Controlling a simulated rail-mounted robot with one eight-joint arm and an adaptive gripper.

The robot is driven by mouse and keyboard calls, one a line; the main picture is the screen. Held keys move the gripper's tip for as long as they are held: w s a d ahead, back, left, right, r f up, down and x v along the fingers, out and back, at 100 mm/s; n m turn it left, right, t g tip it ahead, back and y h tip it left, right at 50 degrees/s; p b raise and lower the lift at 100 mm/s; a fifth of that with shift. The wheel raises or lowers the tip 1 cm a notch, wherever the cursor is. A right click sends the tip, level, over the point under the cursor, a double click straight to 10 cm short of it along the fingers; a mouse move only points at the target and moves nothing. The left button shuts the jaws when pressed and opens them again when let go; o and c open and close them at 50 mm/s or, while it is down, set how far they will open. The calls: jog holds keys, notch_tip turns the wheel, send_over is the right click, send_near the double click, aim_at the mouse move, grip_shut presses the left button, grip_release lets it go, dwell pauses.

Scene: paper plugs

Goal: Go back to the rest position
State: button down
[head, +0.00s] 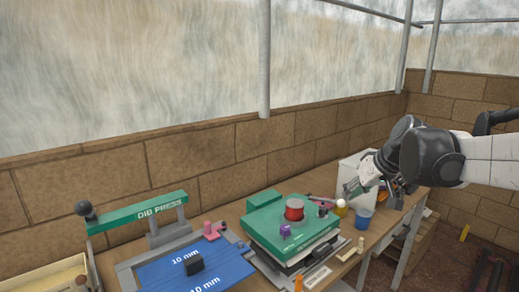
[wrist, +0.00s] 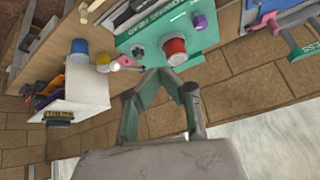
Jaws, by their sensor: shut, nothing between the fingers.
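My gripper (head: 352,188) is at the right of the head view, raised over the far end of the workbench near a white box (head: 352,172). In the wrist view its fingers (wrist: 158,73) come together at the tips, shut and empty. The green press head (wrist: 150,35) with a red knob (wrist: 174,50) and a purple knob (wrist: 200,22) lies beyond the fingertips. I cannot tell the exact gap between fingers and press.
The bench also holds a green machine (head: 262,222), a blue cup (head: 363,218), a yellow ball-topped piece (head: 341,208), a blue 10 mm board (head: 215,270) and the die press (head: 160,206). A brick wall (head: 200,160) runs behind. Air above the bench is clear.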

jog(key=s+a+f+m+h, duration=0.1)
jog(key=s+f, duration=0.1)
jog(key=s, duration=0.6)
jog(key=s+a+f+m+h, duration=0.1)
jog(key=s+f, duration=0.2)
jog(key=s, duration=0.6)
jog(key=s+a+f+m+t+h, duration=0.1)
jog(key=s+a+f, duration=0.1)
jog(key=s, duration=0.7)
jog(key=shift+s+f, duration=0.2)
jog(key=shift+s, duration=0.05)
jog(key=shift+w+a, duration=0.1)
